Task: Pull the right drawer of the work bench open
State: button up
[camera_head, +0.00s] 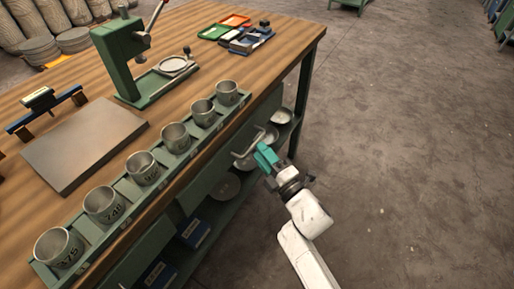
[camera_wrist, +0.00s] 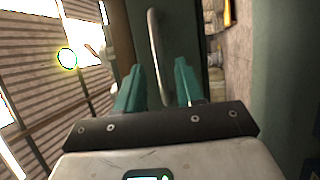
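The work bench (camera_head: 150,35) has a wooden top and a green frame. Under its right-hand front edge is a green drawer front (camera_head: 207,184) with a pale metal bar handle (camera_head: 247,145); I see no clear gap around the drawer. My gripper (camera_head: 265,156), with teal fingers, is at the handle. In the wrist view the fingers of my gripper (camera_wrist: 158,72) stand apart, and the handle (camera_wrist: 155,40) runs between them as a bar. I see space on both sides of the bar, so the gripper is open. The finger tips partly hide the handle in the head view.
Metal cups (camera_head: 175,137) stand in a row along the bench's front edge. A green press (camera_head: 122,60) stands behind them. Bowls (camera_head: 281,116) and blue boxes (camera_head: 193,233) lie on the lower shelf. The concrete floor (camera_head: 420,140) to the right is clear.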

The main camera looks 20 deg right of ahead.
jog(key=shift+x, duration=1.5)
grip_shut()
